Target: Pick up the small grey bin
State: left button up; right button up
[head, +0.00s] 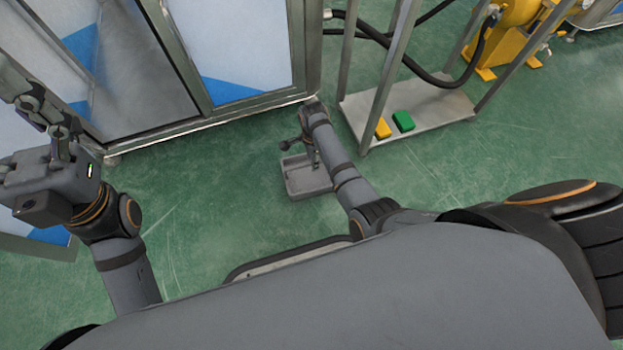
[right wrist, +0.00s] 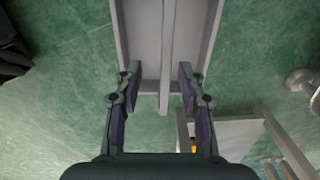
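The small grey bin (head: 309,187) is a shallow open tray low over the green floor in the head view. Whether it touches the floor is hard to tell. In the right wrist view the bin (right wrist: 209,25) fills the top middle, with a thin divider along its length. My right gripper (head: 301,150) is over the bin's far end in the head view. In the right wrist view its fingers (right wrist: 157,80) are apart, one each side of the divider, with gaps showing. My left gripper (head: 35,105) is raised at the far left, away from the bin; its fingertips are unclear.
A glass-panelled metal cabinet (head: 205,118) stands just beyond the bin. To the right is a metal frame stand (head: 440,108) with a yellow block (head: 383,128) and a green block (head: 403,121) on its base plate. Open green floor lies left of the bin.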

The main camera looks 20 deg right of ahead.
jog(key=f+b, duration=0.5)
jog(key=shift+w+a+f, duration=0.1)
jog(key=shift+w+f, duration=0.05)
jog(key=shift+w, duration=0.2)
jog(key=shift+r, duration=0.2)
grip_shut()
